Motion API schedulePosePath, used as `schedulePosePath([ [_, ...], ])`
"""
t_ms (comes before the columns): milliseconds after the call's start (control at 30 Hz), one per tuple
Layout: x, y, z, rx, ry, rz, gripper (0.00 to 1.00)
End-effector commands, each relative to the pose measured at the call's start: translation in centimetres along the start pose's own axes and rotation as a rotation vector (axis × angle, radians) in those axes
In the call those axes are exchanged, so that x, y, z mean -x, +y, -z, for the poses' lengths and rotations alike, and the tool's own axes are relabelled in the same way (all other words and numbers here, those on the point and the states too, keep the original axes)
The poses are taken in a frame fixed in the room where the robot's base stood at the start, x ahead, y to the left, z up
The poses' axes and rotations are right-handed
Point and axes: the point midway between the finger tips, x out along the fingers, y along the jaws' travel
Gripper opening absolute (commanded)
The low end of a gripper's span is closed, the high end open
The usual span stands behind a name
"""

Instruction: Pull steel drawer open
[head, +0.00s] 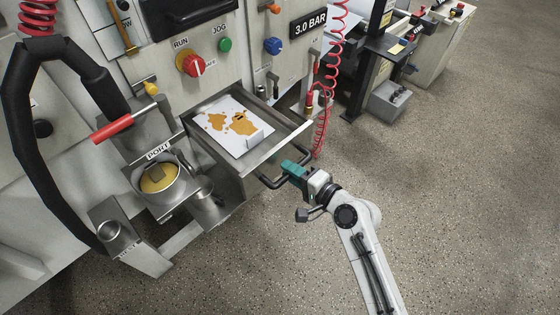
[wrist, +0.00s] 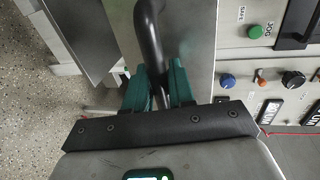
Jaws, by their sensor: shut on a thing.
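The steel drawer (head: 284,131) stands out from the machine front in the head view, pulled open. A white sheet with orange-brown stains and a small pale block lie in it. Its dark bar handle (head: 268,183) runs along the drawer's front; in the wrist view the handle (wrist: 148,30) passes between the green fingers. My gripper (head: 288,171) is shut on the handle at the drawer's front; it also shows in the wrist view (wrist: 158,85). The fingertips are partly hidden by the handle and the gripper body.
A pot of yellow liquid (head: 157,179) and a steel cup (head: 207,207) stand left of the drawer. A red-handled tool (head: 112,129) is above the pot. A red coiled hose (head: 325,90) hangs right of the drawer. Speckled floor (head: 450,200) is free at right.

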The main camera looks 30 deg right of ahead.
Motion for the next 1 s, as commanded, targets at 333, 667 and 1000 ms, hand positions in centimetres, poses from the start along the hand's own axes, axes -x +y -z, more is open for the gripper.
schedulePosePath([
  [333, 5.5, 1.4, 0.0, -0.001, 0.002, -0.004, 0.0],
  [667, 6.9, 1.6, 0.1, 0.0, 0.001, -0.003, 0.0],
  [1000, 6.9, 1.6, 0.1, 0.0, 0.001, -0.003, 0.28],
])
